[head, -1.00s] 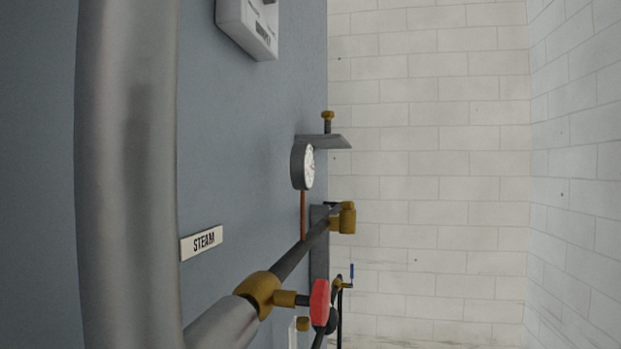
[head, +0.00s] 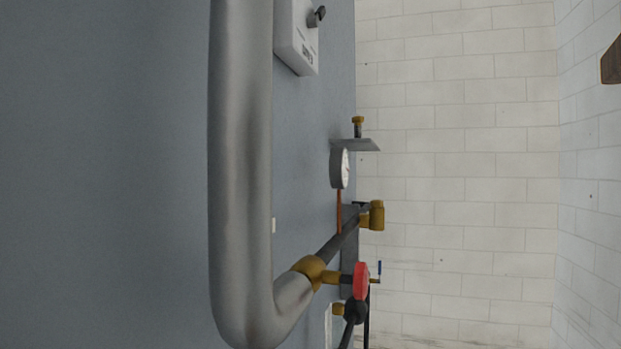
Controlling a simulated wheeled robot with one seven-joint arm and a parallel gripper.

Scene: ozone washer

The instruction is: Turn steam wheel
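The likely steam wheel is a red handwheel (head: 361,281), seen nearly edge-on in the lower middle of the head view. It sits on a short stem from a brass valve body (head: 312,269) on a dark pipe. The valve joins the bent end of a thick grey pipe (head: 240,160). The STEAM label is mostly hidden behind this pipe; only a small pale edge (head: 273,225) shows. My gripper is not in view, and nothing touches the red wheel in what I see.
A pressure gauge (head: 341,168), a brass fitting (head: 377,214) and a blue-handled valve (head: 379,268) are near the wheel. A white box with a knob (head: 297,38) is on the blue-grey wall (head: 130,180). Open space lies right, before the white brick wall (head: 460,150).

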